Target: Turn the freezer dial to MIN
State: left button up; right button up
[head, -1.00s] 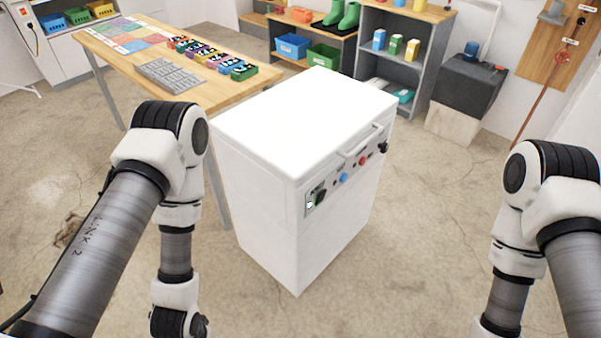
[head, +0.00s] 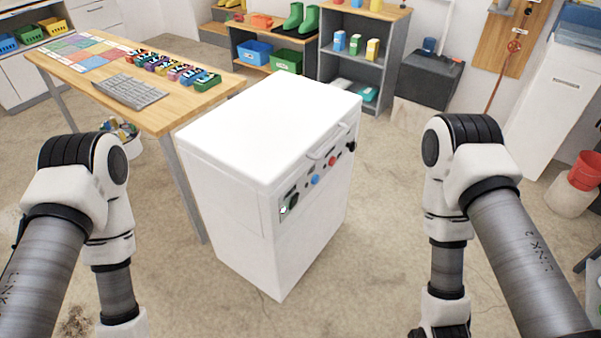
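The white chest freezer (head: 240,240) stands on the floor in the middle of the head view, lid shut, with a handle (head: 325,141) at the lid's front edge. Its control panel faces right. On the panel are a dark knob with a white mark (head: 291,201), a blue round part (head: 315,180), a red round part (head: 333,160) and a black part (head: 351,146). Which of these is the dial, and its setting, are too small to tell. My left arm is left of the freezer and my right arm is right of it, both apart from it. Both grippers are below the picture's edge.
A wooden table (head: 170,118) with a keyboard-like grey block (head: 128,91) and colourful pieces stands close behind-left of the freezer. Shelves (head: 372,60) line the back. Floor between the freezer and my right arm is clear.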

aim_at(352, 145)
jog(key=i+l+u, duration=0.1)
jog(key=l, duration=0.25)
jog(key=i+l+u, duration=0.1)
jog(key=i+l, duration=0.35)
jog(key=l, duration=0.35)
jog(key=i+l+u, duration=0.15)
jog(key=l, duration=0.25)
jog(key=i+l+u, duration=0.1)
jog(key=l, duration=0.35)
jog(key=i+l+u, duration=0.1)
jog(key=l, duration=0.35)
jog(key=i+l, duration=0.2)
jog(key=l, duration=0.2)
jog(key=i+l+u, duration=0.15)
jog(key=l+u, duration=0.2)
jog(key=l, duration=1.1)
jog(key=l+u, duration=0.3)
jog(key=l, duration=1.15)
